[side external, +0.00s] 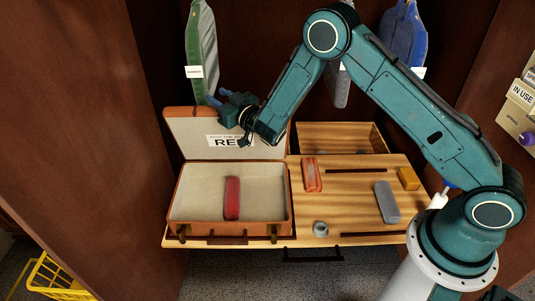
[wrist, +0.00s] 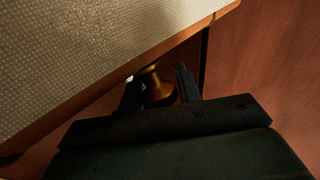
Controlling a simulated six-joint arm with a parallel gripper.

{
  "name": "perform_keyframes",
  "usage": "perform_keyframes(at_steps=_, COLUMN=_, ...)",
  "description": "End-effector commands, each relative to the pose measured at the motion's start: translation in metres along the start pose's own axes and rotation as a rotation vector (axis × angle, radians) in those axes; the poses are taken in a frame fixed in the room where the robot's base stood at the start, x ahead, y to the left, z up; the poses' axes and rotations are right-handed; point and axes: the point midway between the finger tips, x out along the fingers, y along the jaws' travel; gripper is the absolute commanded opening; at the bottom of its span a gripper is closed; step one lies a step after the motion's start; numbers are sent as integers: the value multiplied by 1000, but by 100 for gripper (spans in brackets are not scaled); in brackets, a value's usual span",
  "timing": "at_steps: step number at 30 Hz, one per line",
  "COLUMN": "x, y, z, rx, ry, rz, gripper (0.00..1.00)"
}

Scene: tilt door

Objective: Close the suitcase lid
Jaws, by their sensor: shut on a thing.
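The suitcase (side external: 180,205) lies on the wooden board with its brown shell and pale lining facing up. Its lid (side external: 187,140) stands open at the back, leaning up, with a white lettered label on its inner face. In the wrist view the pale lid lining (wrist: 70,50) fills the upper left. My gripper (side external: 224,97) is at the lid's top edge, and in the wrist view its fingers (wrist: 159,90) are shut on a brass knob (wrist: 154,84) beside that edge. A dark red block (side external: 232,198) lies inside the suitcase.
The wooden board (side external: 350,222) holds an orange-red block (side external: 312,175), a grey block (side external: 386,202), a yellow-orange block (side external: 408,178) and a grey ring (side external: 320,228). An open wooden box (side external: 340,125) stands behind. Garments (side external: 202,50) hang at the back. Brown walls (side external: 75,130) flank the space.

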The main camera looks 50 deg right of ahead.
Motion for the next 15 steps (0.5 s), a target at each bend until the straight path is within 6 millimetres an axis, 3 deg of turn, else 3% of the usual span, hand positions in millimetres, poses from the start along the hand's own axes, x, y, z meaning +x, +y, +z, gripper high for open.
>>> perform_keyframes(at_steps=11, x=-2, y=-2, z=1, rx=6, ry=-3, rz=-1, gripper=0)
perform_keyframes(at_steps=12, x=-2, y=-2, z=0, rx=6, ry=-2, rz=-1, gripper=38)
perform_keyframes(at_steps=15, x=-2, y=-1, z=0, rx=5, ry=0, rz=-1, gripper=53)
